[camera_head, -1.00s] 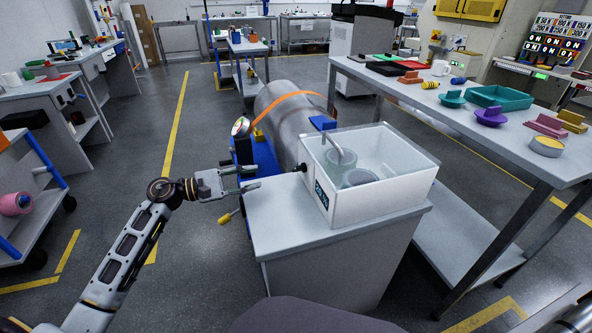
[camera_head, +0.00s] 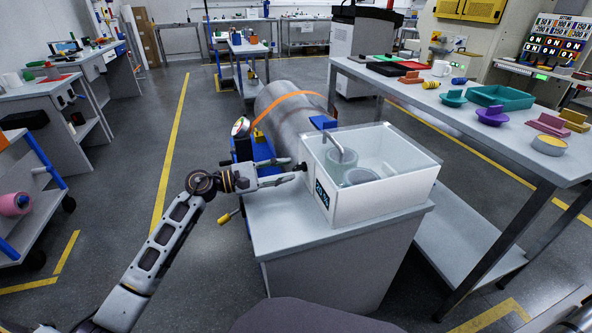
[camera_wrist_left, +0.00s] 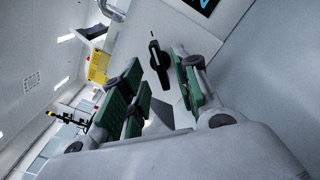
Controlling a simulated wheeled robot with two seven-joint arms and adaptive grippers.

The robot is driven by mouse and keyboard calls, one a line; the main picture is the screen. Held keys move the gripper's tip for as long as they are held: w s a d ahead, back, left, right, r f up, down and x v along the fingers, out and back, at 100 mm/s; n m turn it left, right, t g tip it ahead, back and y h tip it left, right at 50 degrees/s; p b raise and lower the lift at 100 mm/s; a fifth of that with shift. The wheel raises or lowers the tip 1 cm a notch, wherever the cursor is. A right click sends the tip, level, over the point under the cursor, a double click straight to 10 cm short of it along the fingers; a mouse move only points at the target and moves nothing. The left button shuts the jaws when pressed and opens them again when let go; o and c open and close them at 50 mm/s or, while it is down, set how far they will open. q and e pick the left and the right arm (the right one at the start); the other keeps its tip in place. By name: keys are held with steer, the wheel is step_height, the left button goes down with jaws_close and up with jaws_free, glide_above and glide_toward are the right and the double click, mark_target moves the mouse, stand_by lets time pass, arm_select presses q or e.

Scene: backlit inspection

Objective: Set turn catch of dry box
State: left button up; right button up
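The dry box (camera_head: 360,205) is a white case with a clear top, standing on a grey cabinet. A small dark display is on its front left face. The black turn catch (camera_head: 303,167) sticks out from its left side. In the left wrist view the catch (camera_wrist_left: 158,62) is a black bar on a round base, seen between the green-padded fingers. My left gripper (camera_head: 284,176) is just left of the catch, pointing at it. In the left wrist view the gripper (camera_wrist_left: 158,80) is open, with gaps on both sides of the catch. My right gripper is out of view.
The grey cabinet top (camera_head: 278,230) has free room in front of the box. A large metal cylinder (camera_head: 295,115) on a blue base stands close behind. At right is a table (camera_head: 450,112) with several coloured parts. Open floor lies left.

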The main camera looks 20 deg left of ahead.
mark_target(294, 169)
arm_select(q)
steer(key=shift+x, duration=2.05)
jaws_close()
